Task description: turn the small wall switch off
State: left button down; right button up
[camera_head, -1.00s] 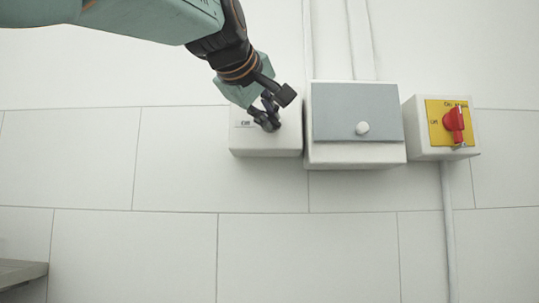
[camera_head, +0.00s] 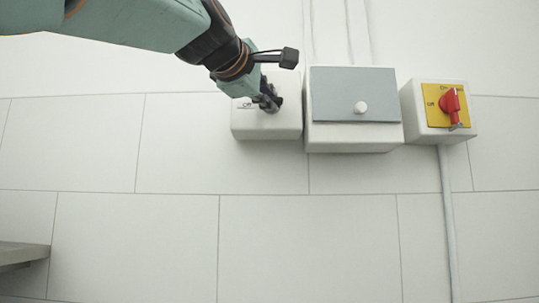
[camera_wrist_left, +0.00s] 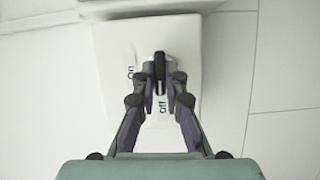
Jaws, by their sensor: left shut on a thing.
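The small wall switch is a white box (camera_head: 264,127) at the upper middle of the head view, with an "Off" label at its upper left. In the left wrist view its white face (camera_wrist_left: 115,45) shows "on" at the left and "off" below the black knob (camera_wrist_left: 159,65). My left gripper (camera_head: 268,101) is at the front of the box. In the left wrist view its fingertips (camera_wrist_left: 160,75) are shut on the knob, one on each side. The fingers partly hide the knob, and I cannot tell which label it points to. My right gripper is not in view.
A white box with a grey lid (camera_head: 340,90) and a round white button (camera_head: 360,108) is just right of the switch. Farther right is a yellow-faced box (camera_head: 434,116) with a red rotary handle (camera_head: 450,102). A grey ledge (camera_head: 22,254) juts in at lower left.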

pick_arm(q)
jog(key=shift+f+n, duration=0.15)
jog(key=shift+n, duration=0.15)
dwell(0.4)
jog(key=c, duration=1.4)
grip_release()
jog(key=shift+d, duration=0.15)
